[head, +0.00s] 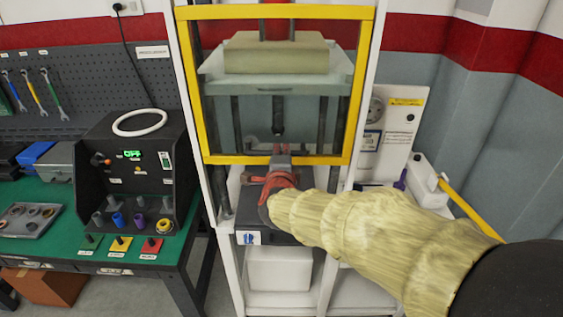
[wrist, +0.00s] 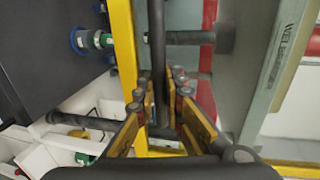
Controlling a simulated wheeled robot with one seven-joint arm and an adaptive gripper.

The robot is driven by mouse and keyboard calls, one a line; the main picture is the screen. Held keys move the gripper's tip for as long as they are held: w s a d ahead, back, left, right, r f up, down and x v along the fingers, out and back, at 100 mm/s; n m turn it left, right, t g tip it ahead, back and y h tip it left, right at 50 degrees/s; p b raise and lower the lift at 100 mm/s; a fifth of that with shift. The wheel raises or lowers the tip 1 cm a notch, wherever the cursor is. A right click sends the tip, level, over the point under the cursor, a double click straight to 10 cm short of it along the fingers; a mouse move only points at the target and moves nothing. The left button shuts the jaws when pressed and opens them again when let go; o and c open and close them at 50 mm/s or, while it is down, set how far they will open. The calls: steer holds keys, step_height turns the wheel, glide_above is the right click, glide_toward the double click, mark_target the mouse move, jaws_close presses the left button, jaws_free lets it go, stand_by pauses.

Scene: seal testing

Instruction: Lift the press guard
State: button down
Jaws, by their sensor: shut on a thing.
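The press guard (head: 222,160) is a clear panel in a yellow frame, upright at the front of the press in the head view. Its yellow frame also shows in the wrist view (wrist: 122,40). My gripper (head: 279,158) is at the middle of the guard's lower edge, with my arm reaching in from the lower right. In the wrist view, my gripper's fingers (wrist: 161,104) are on both sides of a dark bar (wrist: 157,45), the guard's handle, and shut on it. The exact contact is partly hidden by the fingers.
The press block (head: 276,55) shows behind the clear panel. A green-topped bench (head: 60,235) with a black control box (head: 130,165) stands at the left. A white unit (head: 390,130) and a yellow-handled thing (head: 465,205) are at the right, close to my arm.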

steer(key=shift+r+p, duration=0.3)
steer(key=shift+r, duration=0.7)
steer(key=c, duration=1.9)
jaws_free()
steer(key=shift+s, duration=0.1)
steer(key=v, duration=1.1)
steer(key=shift+s, duration=0.4)
